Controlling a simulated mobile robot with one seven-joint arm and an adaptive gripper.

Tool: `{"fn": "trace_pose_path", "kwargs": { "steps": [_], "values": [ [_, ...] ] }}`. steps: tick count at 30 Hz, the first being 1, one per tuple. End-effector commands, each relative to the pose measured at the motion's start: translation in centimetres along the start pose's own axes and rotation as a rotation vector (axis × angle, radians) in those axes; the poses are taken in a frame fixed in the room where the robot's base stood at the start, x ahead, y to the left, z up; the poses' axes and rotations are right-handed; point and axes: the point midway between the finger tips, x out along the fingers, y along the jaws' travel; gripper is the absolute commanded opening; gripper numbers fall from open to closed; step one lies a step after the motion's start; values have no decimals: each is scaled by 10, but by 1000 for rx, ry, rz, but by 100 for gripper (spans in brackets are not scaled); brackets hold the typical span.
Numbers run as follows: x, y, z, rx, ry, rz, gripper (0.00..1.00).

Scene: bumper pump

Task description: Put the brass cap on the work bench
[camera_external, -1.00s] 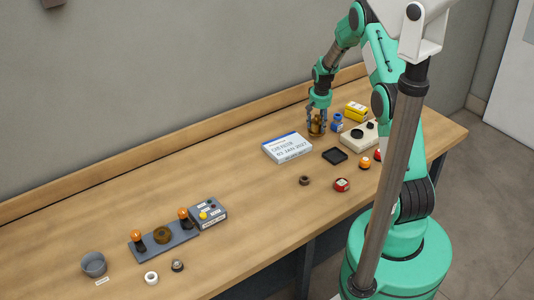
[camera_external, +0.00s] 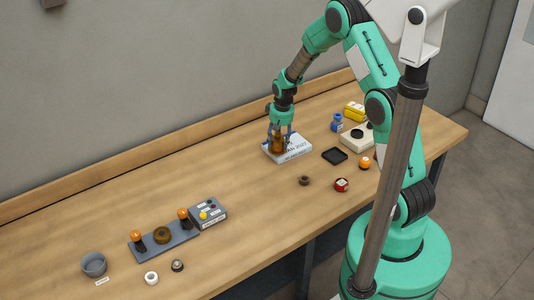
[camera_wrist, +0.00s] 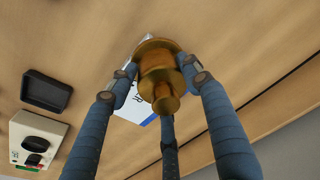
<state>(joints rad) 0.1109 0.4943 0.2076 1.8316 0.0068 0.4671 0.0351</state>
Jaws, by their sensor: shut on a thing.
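The brass cap (camera_wrist: 158,68) is a stepped golden-brown piece held between the fingers of my gripper (camera_wrist: 160,80). In the external view the brass cap (camera_external: 278,142) hangs under my gripper (camera_external: 279,136), in front of or over the white sign box with dark print (camera_external: 295,151). I cannot tell whether it touches the box. My gripper is shut on the cap, and its fingers hide part of it. The work bench (camera_external: 235,190) is a long wooden top running below.
A black tray (camera_external: 334,156), a beige device with a dark knob (camera_external: 357,137), a blue bottle (camera_external: 337,123) and a yellow box (camera_external: 354,110) stand to the right. A grey fixture with orange knobs (camera_external: 163,238) and a grey cup (camera_external: 93,264) are at left. The bench middle is mostly clear.

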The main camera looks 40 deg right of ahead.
Motion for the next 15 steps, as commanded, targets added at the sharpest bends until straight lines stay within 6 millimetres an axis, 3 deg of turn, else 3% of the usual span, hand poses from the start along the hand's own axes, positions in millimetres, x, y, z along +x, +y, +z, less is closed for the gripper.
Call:
{"fn": "trace_pose_path", "kwargs": {
  "steps": [3, 15],
  "values": [
    [-3, -44, 18, -88, -2, -14, 10],
    [-14, -166, 92, -377, -9, -57, 10]
  ]
}}
